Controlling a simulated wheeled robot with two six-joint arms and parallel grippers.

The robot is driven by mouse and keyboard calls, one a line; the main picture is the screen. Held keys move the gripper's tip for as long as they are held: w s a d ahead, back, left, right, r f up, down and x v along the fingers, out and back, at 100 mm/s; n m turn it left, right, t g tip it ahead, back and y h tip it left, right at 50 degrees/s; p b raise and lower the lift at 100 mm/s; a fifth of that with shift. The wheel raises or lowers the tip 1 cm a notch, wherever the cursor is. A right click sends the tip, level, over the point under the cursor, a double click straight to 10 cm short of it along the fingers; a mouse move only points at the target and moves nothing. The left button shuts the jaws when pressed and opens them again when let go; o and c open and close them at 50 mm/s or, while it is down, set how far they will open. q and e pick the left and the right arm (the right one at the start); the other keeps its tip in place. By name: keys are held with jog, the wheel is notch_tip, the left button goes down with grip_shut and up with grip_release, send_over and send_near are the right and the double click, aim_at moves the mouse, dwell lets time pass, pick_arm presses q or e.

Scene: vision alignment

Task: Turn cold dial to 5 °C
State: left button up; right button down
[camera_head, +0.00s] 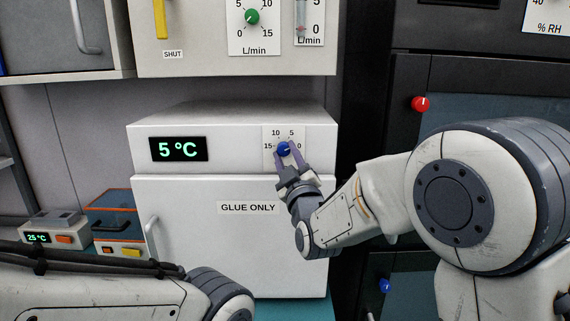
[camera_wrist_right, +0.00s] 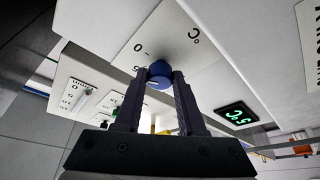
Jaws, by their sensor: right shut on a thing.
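The cold dial is a small blue knob (camera_head: 284,149) on a white scale plate (camera_head: 270,158) marked 0, 5, 10 and 15, on the upper front of a white cabinet (camera_head: 235,150). The green display (camera_head: 179,149) at its left reads 5 °C. My right gripper (camera_head: 285,160) is shut on the blue knob from below. In the right wrist view the knob (camera_wrist_right: 160,73) sits between the two fingertips. The knob's pointer is too small and covered to read. Only part of my left arm shows at the lower left; its gripper is out of view.
The cabinet door below is labelled GLUE ONLY (camera_head: 247,208) and has a handle (camera_head: 152,238). Above is a panel with a green dial (camera_head: 252,17). A red knob (camera_head: 420,104) is on the dark unit at right. Small boxes, one an orange-blue case (camera_head: 114,216), stand at left.

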jog(key=n+b, duration=0.1)
jog(key=n, duration=0.1)
jog(key=n+g+y, duration=0.1)
jog(key=n, duration=0.1)
jog(key=shift+d+n+g+y+b, duration=0.1)
jog(key=shift+n+g+y+b, duration=0.2)
jog(key=shift+b, duration=0.05)
jog(key=shift+r+n+g+b, duration=0.15)
jog(key=shift+n+g+b, duration=0.45)
jog(key=shift+n, duration=1.1)
jog(key=c, duration=0.5)
grip_release()
jog(key=shift+s, duration=0.1)
